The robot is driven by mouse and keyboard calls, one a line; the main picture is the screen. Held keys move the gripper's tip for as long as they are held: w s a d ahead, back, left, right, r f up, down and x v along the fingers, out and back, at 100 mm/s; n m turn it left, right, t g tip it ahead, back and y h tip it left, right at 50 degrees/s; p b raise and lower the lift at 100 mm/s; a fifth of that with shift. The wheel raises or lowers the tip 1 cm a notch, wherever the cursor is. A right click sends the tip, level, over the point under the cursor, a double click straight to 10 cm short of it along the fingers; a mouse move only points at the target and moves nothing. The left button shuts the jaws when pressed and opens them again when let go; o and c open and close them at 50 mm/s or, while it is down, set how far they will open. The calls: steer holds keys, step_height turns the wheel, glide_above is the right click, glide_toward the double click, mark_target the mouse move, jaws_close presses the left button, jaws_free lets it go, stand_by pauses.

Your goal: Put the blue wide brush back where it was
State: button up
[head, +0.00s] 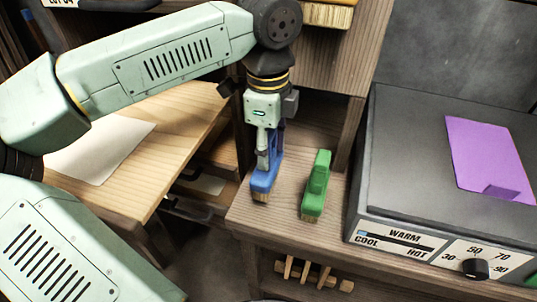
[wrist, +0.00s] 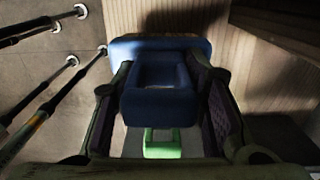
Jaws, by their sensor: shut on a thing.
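The blue wide brush (head: 264,182) is upright at the left front of a wooden shelf top, its pale bristles downward. I cannot tell whether the bristles touch the wood. My gripper (head: 270,150) points down and is shut on the brush's handle from above. In the wrist view the blue brush (wrist: 160,48) lies between the two dark fingers of my gripper (wrist: 163,95), one on each side of its handle. The fingers hide part of the handle.
A green brush (head: 317,185) stands just right of the blue one. A grey warming box (head: 450,215) with a purple sheet (head: 490,158) is further right. A wooden post (head: 350,135) rises behind. A wooden table (head: 150,185) with white paper (head: 100,150) is left, across a gap.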

steer(key=shift+w+d+f, duration=0.1)
steer(key=shift+w, duration=0.1)
steer(key=shift+f+b, duration=0.65)
steer(key=shift+f, duration=1.05)
steer(key=shift+f, duration=0.2)
steer(key=o, duration=1.1)
steer(key=shift+r, duration=0.1)
